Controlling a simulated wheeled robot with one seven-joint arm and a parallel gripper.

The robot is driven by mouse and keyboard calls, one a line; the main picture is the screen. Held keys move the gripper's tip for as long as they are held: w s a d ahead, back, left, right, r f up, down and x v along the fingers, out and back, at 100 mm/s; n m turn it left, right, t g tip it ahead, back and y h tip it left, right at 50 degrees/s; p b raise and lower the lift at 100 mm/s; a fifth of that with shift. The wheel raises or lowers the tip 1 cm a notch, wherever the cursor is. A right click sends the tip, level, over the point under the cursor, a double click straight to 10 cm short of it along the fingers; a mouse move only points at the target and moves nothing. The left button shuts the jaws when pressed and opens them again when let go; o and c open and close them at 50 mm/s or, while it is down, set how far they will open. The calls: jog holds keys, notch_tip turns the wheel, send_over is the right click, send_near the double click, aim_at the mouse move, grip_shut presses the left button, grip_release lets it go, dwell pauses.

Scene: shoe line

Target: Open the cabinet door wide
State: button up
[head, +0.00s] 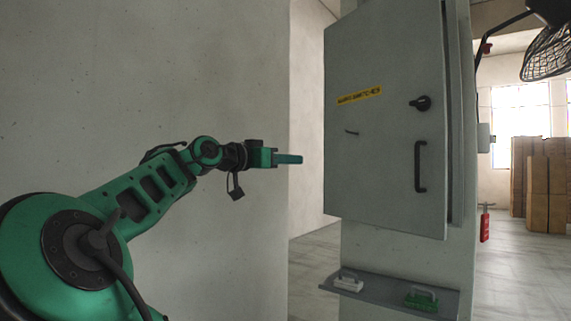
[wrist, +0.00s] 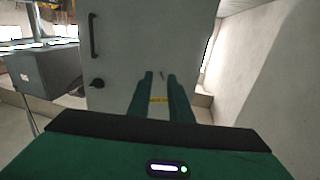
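The grey cabinet door (head: 385,185) hangs on a pillar in the head view, with a black vertical handle (head: 420,166), a black knob (head: 421,103) and a yellow label (head: 359,96). A narrow dark strip shows along its handle side; I cannot tell whether the door is ajar. My green gripper (head: 300,159) is left of the door, apart from the handle. In the wrist view, the door (wrist: 120,55) appears upside down with its handle (wrist: 93,35) at upper left. My two fingers (wrist: 160,80) stand apart with nothing between them.
A shelf (head: 385,292) below the door holds a white-handled brush (head: 348,281) and a green one (head: 421,299). A wall (head: 215,75) stands behind my arm. A caged fan (head: 548,52), a red extinguisher-like object (head: 485,226) and stacked brown boxes (head: 545,180) are at right.

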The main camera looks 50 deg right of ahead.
jog(key=shift+d, duration=0.35)
jog(key=shift+c, duration=0.6)
grip_shut()
dwell(0.4)
jog(key=shift+c, duration=1.7)
grip_release()
jog(key=o, duration=0.5)
jog(key=shift+c, duration=0.2)
jog(key=shift+a, duration=0.1)
jog(key=w+a, duration=0.1)
jog(key=a, duration=0.9)
jog(key=shift+a, duration=0.25)
